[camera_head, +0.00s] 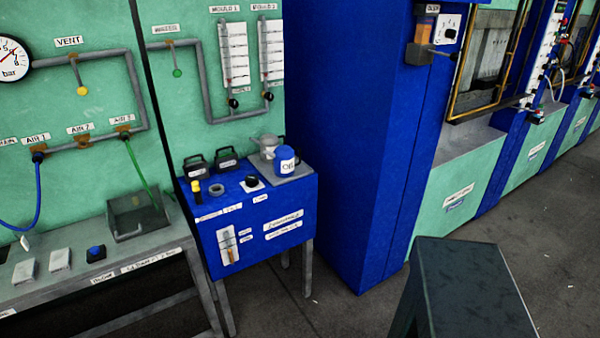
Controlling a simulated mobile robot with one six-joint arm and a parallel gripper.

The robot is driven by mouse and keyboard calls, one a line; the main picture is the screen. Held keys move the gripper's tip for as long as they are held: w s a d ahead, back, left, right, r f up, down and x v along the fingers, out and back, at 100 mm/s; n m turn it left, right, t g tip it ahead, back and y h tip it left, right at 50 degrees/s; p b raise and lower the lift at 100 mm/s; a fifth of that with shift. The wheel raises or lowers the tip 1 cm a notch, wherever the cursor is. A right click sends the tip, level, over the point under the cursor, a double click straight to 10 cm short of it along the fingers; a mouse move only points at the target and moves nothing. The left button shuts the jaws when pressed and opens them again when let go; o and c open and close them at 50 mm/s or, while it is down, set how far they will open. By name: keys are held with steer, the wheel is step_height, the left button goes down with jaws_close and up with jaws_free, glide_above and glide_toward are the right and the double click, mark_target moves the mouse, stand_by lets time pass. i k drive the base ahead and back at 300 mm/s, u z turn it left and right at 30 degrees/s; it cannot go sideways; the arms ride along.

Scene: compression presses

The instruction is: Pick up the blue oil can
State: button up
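A blue oil can (286,161) with a white label reading "OIL" stands upright on a grey tray or plate (296,174) at the right rear of the small blue table (247,208). A pale grey-white can or jug (268,146) stands just behind it to the left, partly hidden by it. My gripper is not in view.
The blue table also bears two dark handled blocks, a ring and a black knob (251,181). A tall blue press column (345,130) rises close on the right. A grey bench (90,260) adjoins on the left. A dark box-like block (470,285) fills the lower right. Floor shows between.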

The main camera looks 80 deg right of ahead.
mark_target(283, 156)
steer(key=u, duration=0.05)
steer(key=k, duration=2.2)
steer(key=z, duration=1.6)
steer(key=i, duration=1)
